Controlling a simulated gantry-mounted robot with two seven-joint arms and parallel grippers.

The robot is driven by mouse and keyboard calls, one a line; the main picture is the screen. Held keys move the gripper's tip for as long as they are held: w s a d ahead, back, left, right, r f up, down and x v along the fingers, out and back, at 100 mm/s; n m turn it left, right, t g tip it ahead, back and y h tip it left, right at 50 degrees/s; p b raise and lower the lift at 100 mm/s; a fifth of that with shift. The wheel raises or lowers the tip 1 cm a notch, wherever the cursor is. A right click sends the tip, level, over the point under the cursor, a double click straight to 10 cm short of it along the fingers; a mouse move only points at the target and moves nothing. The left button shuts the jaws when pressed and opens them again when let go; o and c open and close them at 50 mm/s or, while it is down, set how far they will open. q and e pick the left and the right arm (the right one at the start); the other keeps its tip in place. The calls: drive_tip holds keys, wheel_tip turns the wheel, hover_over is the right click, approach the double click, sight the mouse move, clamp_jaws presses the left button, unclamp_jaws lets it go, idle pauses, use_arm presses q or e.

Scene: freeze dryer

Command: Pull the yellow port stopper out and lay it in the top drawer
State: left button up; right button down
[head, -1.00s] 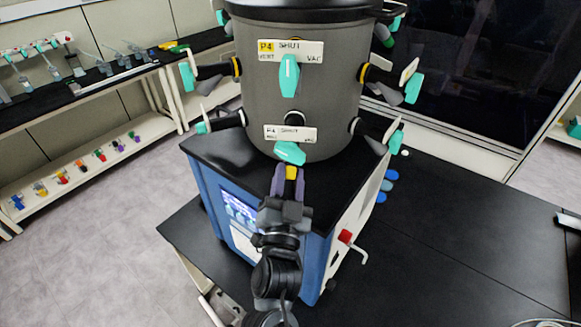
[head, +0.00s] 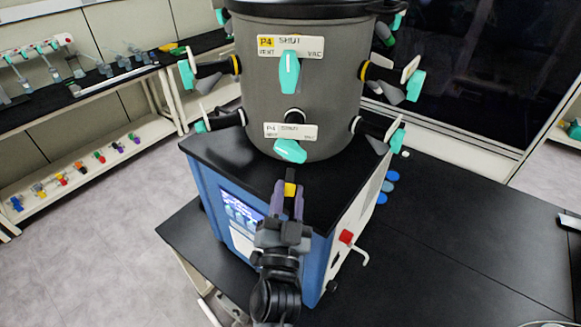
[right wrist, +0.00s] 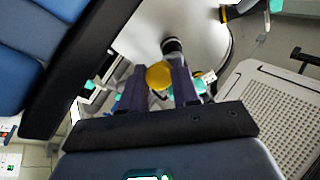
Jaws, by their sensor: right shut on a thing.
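The yellow port stopper (head: 290,189) is between the fingers of my right gripper (head: 289,190), in front of the grey drum (head: 300,110) and over the black top of the blue machine. In the right wrist view the stopper (right wrist: 159,76) shows as a round yellow face between the two dark fingers, my right gripper (right wrist: 157,88) shut on it. A dark port (right wrist: 172,46) is behind the stopper in that view. In the head view the stopper stands apart from the lower teal valve handle (head: 290,151). No top drawer can be made out. My left gripper is not in view.
The drum carries several teal-handled side ports, such as one at the right (head: 413,86). The black bench (head: 450,240) at right is mostly clear. Blue discs (head: 387,186) lie beside the machine.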

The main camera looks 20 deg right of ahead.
drive_tip(key=shift+s+a+f+b, duration=0.3)
drive_tip(key=shift+s+a+f, duration=0.4)
drive_tip(key=shift+s+f, duration=0.1)
drive_tip(key=shift+w+d+r, duration=0.1)
drive_tip(key=shift+w+r, duration=0.1)
idle(0.4)
drive_tip(key=shift+w+d+r+p, duration=0.1)
drive_tip(key=shift+r+p, duration=0.1)
drive_tip(key=shift+p, duration=0.1)
